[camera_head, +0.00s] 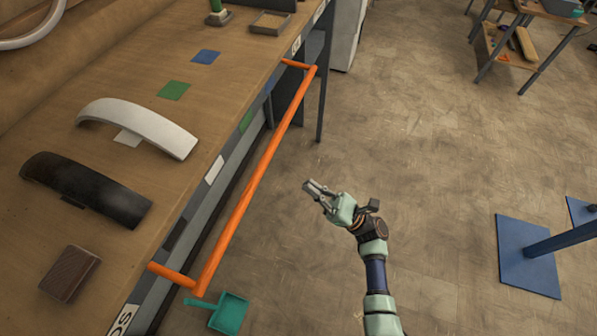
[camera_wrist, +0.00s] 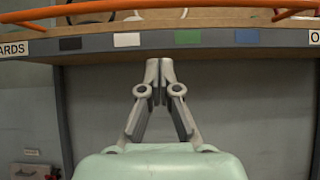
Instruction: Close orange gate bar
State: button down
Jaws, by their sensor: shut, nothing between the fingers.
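The orange gate bar (camera_head: 256,180) runs along the front edge of the wooden workbench in the head view. It stands out from the bench on short orange arms at both ends, with a gap between bar and bench edge. In the wrist view the orange bar (camera_wrist: 160,5) crosses the top of the picture, partly cut off. My gripper (camera_head: 308,188) is to the right of the bar, over the floor, apart from it and empty. In the wrist view my gripper (camera_wrist: 160,66) has its fingertips together, below the bench edge.
On the bench (camera_head: 130,190) lie a white fender (camera_head: 140,125), a black fender (camera_head: 85,190), a brown block (camera_head: 70,273), and green and blue squares. A teal dustpan (camera_head: 228,313) is near the bar's near end. A blue stand (camera_head: 525,255) is at right. Open floor lies between.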

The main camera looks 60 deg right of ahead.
jog(key=s+r+p+x, duration=0.1)
jog(key=r+p+x, duration=0.1)
jog(key=x, duration=0.9)
jog(key=shift+s+d+p, duration=0.2)
jog(key=shift+p, duration=0.15)
jog(key=shift+r, duration=0.25)
